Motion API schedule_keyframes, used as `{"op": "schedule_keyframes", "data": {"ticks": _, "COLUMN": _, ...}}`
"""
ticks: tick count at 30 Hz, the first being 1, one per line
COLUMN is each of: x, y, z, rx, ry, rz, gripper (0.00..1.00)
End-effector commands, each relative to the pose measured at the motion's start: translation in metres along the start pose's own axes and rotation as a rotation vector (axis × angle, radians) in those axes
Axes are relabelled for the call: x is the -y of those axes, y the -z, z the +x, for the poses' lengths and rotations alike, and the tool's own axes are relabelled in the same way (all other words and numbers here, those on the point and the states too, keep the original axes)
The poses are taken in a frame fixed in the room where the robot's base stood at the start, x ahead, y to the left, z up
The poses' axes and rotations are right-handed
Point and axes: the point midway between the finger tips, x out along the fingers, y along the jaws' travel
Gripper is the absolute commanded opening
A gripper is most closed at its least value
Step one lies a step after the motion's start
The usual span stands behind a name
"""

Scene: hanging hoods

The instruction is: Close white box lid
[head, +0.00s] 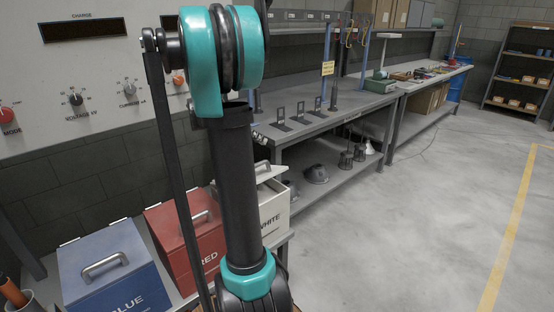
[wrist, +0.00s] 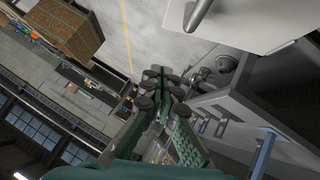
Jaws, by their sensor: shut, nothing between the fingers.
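The white box (head: 274,212) stands at the right end of the row of boxes in the head view, partly hidden behind my arm. Its lid (head: 284,170) shows to the right of my arm, apparently raised above the box body; how far it is open is hard to tell. In the wrist view a pale panel with a metal handle, likely this lid (wrist: 245,22), fills the top right. My gripper (wrist: 163,88) is shut and empty in the wrist view, below and left of that panel, with no visible contact. The gripper cannot be made out in the head view.
A red box (head: 183,240) and a blue box (head: 112,268), both with lids down, stand left of the white box. A grey workbench (head: 330,125) with a lower shelf of metal parts is behind it. Open floor (head: 420,220) lies to the right.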

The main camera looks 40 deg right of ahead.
Motion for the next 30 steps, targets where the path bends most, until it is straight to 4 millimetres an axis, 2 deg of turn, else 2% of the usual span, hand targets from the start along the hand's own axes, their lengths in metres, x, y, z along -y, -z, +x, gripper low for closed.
{"op": "schedule_keyframes", "data": {"ticks": 5, "x": -0.005, "y": 0.001, "z": 0.007, "rx": 0.016, "ry": 0.004, "rz": 0.008, "gripper": 0.00}}
{"op": "schedule_keyframes", "data": {"ticks": 8, "x": -0.004, "y": 0.001, "z": 0.021, "rx": 0.015, "ry": 0.004, "rz": 0.009, "gripper": 0.00}}
{"op": "schedule_keyframes", "data": {"ticks": 21, "x": -0.004, "y": -0.001, "z": 0.105, "rx": 0.014, "ry": 0.003, "rz": 0.008, "gripper": 0.00}}
{"op": "schedule_keyframes", "data": {"ticks": 24, "x": -0.003, "y": -0.014, "z": 0.114, "rx": 0.013, "ry": 0.004, "rz": 0.007, "gripper": 0.00}}
{"op": "schedule_keyframes", "data": {"ticks": 30, "x": -0.004, "y": -0.027, "z": 0.126, "rx": 0.013, "ry": 0.004, "rz": 0.007, "gripper": 0.00}}
